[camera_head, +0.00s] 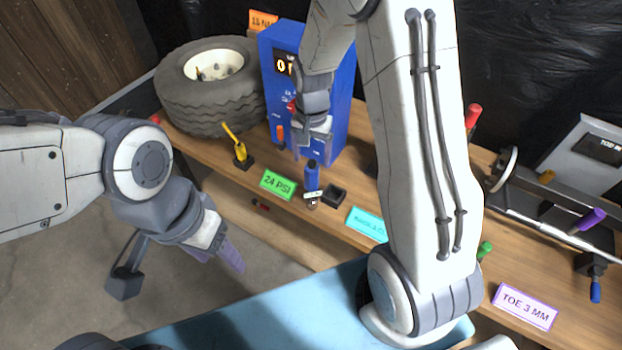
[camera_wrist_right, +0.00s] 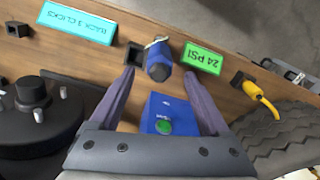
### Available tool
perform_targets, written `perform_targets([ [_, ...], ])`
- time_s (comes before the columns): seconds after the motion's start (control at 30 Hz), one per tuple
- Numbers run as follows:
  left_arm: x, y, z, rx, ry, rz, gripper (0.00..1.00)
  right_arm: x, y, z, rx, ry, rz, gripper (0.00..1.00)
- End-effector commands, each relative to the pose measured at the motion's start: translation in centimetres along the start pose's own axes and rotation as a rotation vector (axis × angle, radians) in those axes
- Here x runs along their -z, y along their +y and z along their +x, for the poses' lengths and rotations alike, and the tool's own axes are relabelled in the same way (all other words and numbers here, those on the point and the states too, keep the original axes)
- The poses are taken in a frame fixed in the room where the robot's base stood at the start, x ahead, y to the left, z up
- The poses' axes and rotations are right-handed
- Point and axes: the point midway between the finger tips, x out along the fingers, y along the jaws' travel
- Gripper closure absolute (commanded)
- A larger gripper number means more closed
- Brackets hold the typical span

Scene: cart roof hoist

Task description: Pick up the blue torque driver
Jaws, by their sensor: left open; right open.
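The blue torque driver (camera_head: 312,175) stands at the bench's front edge, just left of a small black square holder, its blue handle up and a silver part below. It also shows in the right wrist view (camera_wrist_right: 158,66). My right gripper (camera_head: 313,153) is open directly above the driver. In the wrist view its two fingers (camera_wrist_right: 158,82) lie to either side of the handle with nothing gripped; I cannot tell whether they touch it. My left gripper (camera_head: 228,254) is in front of the bench, open and empty, away from the driver.
A blue machine (camera_head: 355,62) stands close behind the driver. The green "24 PSI" sign (camera_head: 278,185) and black holder (camera_head: 334,195) flank the driver.

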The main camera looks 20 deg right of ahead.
Motion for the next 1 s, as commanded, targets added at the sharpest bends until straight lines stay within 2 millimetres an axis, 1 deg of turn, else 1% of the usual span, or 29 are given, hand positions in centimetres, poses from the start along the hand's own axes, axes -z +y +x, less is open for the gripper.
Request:
perform_targets([
  [0.03,0.0,0.0,-0.1,0.0,0.0,0.0,0.37,-0.2,0.0,0.9,-0.003,-0.004,-0.002,0.2],
  [0.1,0.0,0.0,-0.2,0.0,0.0,0.0,0.37,-0.2,0.0,1.9,-0.002,-0.003,-0.004,0.2],
  [0.37,0.0,0.0,-0.6,0.0,0.0,0.0,0.37,-0.2,0.0,3.9,-0.002,-0.003,-0.006,0.2],
  [0.5,0.1,0.1,-1.3,0.0,0.0,0.0,0.37,-0.2,0.1,5.9,-0.003,-0.005,-0.006,0.2],
  [0.6,0.1,0.1,-1.4,0.0,0.0,0.0,0.37,-0.2,0.1,7.3,-0.002,-0.003,-0.007,0.2],
  [0.73,0.1,0.1,-1.5,0.0,0.0,0.0,0.37,-0.2,0.1,8.2,0.0,-0.001,-0.007,0.2],
  [0.93,0.1,0.1,-1.4,0.0,0.0,0.0,0.37,-0.1,0.0,8.2,0.001,0.001,-0.007,0.2],
  [0.97,0.1,0.1,-1.4,0.0,0.0,0.0,0.37,-0.1,0.0,8.2,0.001,0.001,-0.007,0.28],
  [1.0,0.1,0.1,-1.4,0.0,0.0,0.0,0.37,-0.1,0.0,8.2,0.001,0.0,-0.007,0.43],
])
